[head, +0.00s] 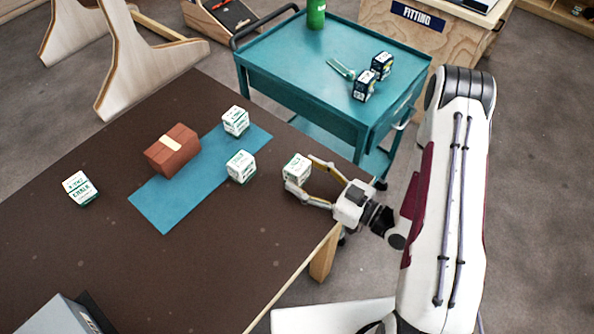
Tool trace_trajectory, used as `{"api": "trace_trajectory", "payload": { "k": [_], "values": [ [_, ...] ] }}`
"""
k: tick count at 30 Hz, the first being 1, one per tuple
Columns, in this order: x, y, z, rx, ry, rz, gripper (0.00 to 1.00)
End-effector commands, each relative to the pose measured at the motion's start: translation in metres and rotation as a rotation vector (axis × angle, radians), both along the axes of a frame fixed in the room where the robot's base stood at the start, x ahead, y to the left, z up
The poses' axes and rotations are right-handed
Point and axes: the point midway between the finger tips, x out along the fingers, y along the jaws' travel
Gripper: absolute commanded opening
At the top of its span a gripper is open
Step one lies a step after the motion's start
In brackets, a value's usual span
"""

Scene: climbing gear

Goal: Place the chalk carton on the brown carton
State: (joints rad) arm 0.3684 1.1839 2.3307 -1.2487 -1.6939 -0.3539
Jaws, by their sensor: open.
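The brown carton (178,158), reddish-brown with a pale band across its top, sits on the blue mat (160,213) on the dark table. Several white-and-green chalk cartons are in view. One chalk carton (296,167) is at my gripper (303,175), beside the mat's right side. My gripper is open, with its two tan fingers around or just at that carton; contact cannot be told. One more chalk carton (80,188) stands on bare table at left.
The dark table (190,270) is clear in front of the mat. A grey box (58,318) is at its lower left corner. A teal cart (310,65) behind holds a green bottle (316,13) and two dark blue-and-white boxes (372,78). A wooden bench (425,35) stands beyond.

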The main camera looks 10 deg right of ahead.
Motion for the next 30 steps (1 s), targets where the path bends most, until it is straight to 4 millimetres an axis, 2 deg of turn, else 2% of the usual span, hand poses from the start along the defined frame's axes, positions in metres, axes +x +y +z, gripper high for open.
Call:
{"api": "trace_trajectory", "payload": {
  "k": [6, 23, 28, 30],
  "values": [
    [0.0069, 0.0086, 0.0003, 0.001, 0.0, 0.001, 0.58],
    [0.0077, 0.0091, 0.0002, 0.001, 0.001, 0.0, 0.58],
    [0.0076, 0.0091, 0.0001, 0.001, 0.001, 0.0, 0.17],
    [0.0076, 0.0091, 0.0001, 0.001, 0.001, 0.0, 0.15]
  ]
}}
